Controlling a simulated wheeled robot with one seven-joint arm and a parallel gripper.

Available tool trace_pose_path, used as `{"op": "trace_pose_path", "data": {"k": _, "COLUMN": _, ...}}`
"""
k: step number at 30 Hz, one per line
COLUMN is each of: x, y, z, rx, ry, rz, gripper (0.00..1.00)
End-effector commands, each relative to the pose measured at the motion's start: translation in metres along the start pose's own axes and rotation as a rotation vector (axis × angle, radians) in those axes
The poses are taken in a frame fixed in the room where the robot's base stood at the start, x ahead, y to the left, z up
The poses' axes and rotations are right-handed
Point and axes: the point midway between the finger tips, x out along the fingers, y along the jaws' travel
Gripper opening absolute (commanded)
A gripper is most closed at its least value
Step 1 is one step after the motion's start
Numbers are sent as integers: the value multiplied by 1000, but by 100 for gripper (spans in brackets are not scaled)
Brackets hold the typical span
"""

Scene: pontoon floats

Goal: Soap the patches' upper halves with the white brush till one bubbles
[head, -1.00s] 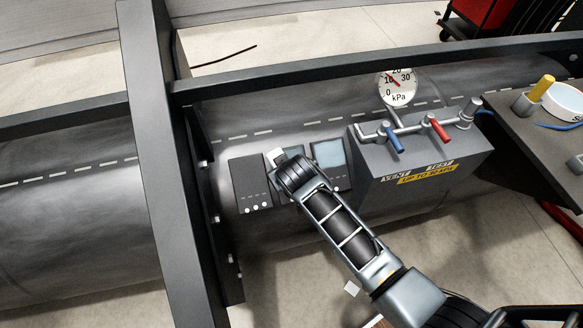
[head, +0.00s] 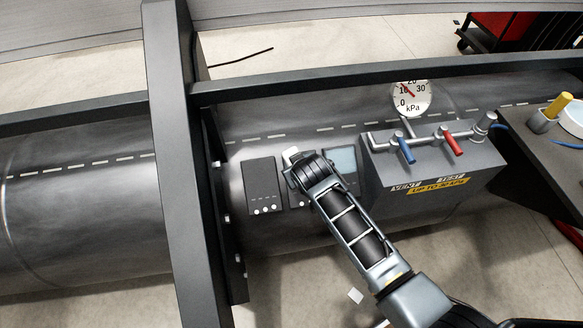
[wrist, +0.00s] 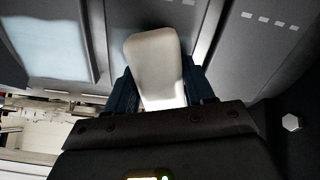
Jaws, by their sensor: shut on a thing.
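Three dark patches lie in a row on the grey pontoon. The left patch (head: 262,180) shows a plain dark upper half and white dots at its lower edge. The middle patch (head: 296,197) is mostly hidden by my arm. The right patch (head: 351,179) has a pale blue film on its upper half, with no clear bubbles visible; the film also shows in the wrist view (wrist: 45,45). My gripper (head: 297,166) is shut on the white brush (wrist: 153,58) at the middle patch's upper part. I cannot tell whether the brush touches it.
A grey valve box (head: 430,170) with a blue lever (head: 406,151) and a red lever (head: 453,145) stands right of the patches. A pressure gauge (head: 410,98) rises behind it. A dark upright post (head: 185,150) stands at the left, and a rail (head: 350,76) crosses behind.

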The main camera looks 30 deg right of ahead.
Motion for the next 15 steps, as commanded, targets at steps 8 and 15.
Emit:
{"op": "trace_pose_path", "data": {"k": 8, "x": -1, "y": 15, "z": 5, "rx": 1, "ry": 0, "rz": 0, "gripper": 16}}
{"op": "trace_pose_path", "data": {"k": 15, "x": -1, "y": 27, "z": 8, "rx": 1, "ry": 0, "rz": 1, "gripper": 16}}
